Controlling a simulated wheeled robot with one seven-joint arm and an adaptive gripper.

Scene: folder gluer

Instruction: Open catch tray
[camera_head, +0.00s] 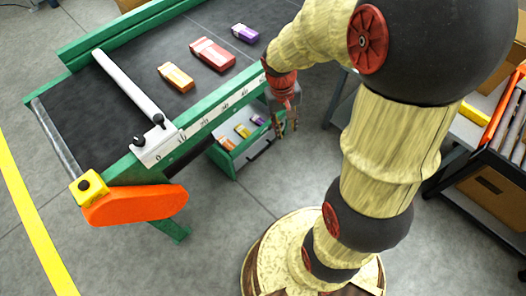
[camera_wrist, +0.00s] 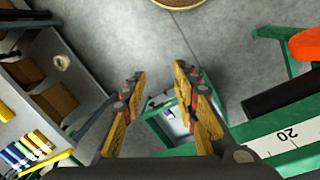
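My gripper (camera_head: 287,130) hangs just right of the tray, above and apart from the handle as far as I can tell. In the wrist view my gripper (camera_wrist: 161,74) is open and empty, its yellow-and-black fingers spread. The tray (camera_wrist: 153,124) shows below and between them, partly hidden by the right finger.
The green-framed conveyor (camera_head: 120,80) carries an orange box (camera_head: 176,77), a red box (camera_head: 212,54) and a purple box (camera_head: 245,33). An orange guard (camera_head: 135,205) sits at its near end. A shelf rack (camera_head: 495,140) stands at right. The floor before the tray is clear.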

